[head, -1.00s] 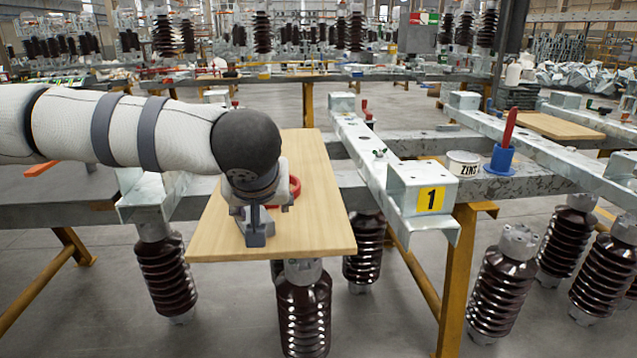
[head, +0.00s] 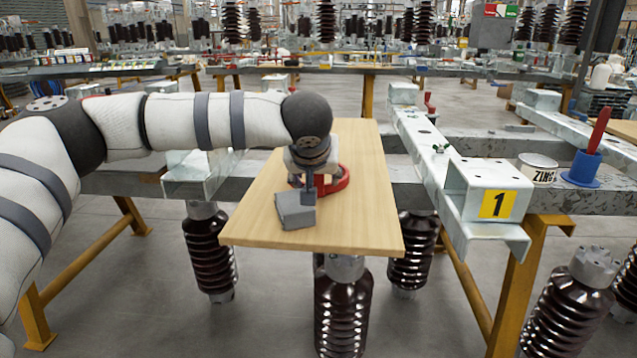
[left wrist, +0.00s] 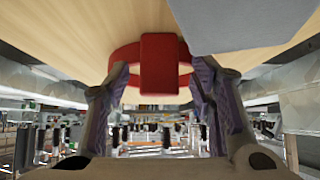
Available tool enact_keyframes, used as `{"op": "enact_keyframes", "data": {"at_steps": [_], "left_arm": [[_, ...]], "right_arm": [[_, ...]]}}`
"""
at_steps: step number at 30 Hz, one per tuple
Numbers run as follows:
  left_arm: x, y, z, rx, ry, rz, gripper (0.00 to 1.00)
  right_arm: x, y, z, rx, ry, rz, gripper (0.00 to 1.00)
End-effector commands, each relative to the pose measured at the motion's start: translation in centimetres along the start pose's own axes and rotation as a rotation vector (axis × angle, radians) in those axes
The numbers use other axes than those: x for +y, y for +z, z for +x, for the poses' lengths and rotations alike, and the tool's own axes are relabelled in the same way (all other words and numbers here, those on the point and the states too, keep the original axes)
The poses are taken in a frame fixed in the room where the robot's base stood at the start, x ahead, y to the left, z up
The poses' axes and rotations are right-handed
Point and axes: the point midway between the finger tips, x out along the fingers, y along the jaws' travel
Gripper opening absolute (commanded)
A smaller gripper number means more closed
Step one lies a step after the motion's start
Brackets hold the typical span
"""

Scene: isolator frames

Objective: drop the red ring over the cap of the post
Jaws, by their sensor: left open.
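The red ring (head: 338,182) lies on a wooden board (head: 360,215), partly hidden behind my left gripper (head: 314,190). In the left wrist view the ring's red upright tab (left wrist: 159,64) shows between the two fingers of the gripper (left wrist: 160,80). The fingers are spread, one on each side of the tab; whether they touch the ring I cannot tell. Several brown ribbed posts with grey caps stand around the board. One post (head: 343,310) has its cap (head: 345,268) just below the board's front edge. Which post is meant I cannot tell. My right gripper is not in view.
A grey block (head: 295,210) lies on the board in front of the ring and also shows close by in the left wrist view (left wrist: 235,22). To the right are a steel beam with a "1" label (head: 498,204), a zinc tin (head: 537,168) and a blue holder (head: 583,169).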

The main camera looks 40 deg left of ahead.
Motion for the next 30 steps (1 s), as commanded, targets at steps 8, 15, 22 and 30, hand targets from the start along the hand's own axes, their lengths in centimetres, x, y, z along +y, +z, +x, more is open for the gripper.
{"op": "enact_keyframes", "data": {"at_steps": [8, 15, 22, 30], "left_arm": [[0.0, 0.0, -0.1, 0.000, 0.000, 0.000, 0.18], [0.0, 0.0, -0.1, 0.000, 0.000, 0.000, 0.00], [0.0, -0.7, -0.7, 0.001, 0.000, -0.001, 0.00], [-1.1, -3.4, -7.4, 0.010, 0.005, -0.004, 0.00]], "right_arm": [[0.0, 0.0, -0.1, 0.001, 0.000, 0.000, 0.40], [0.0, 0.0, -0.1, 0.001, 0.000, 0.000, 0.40], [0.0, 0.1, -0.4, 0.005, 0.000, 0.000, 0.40], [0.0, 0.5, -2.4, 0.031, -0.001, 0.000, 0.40]]}}
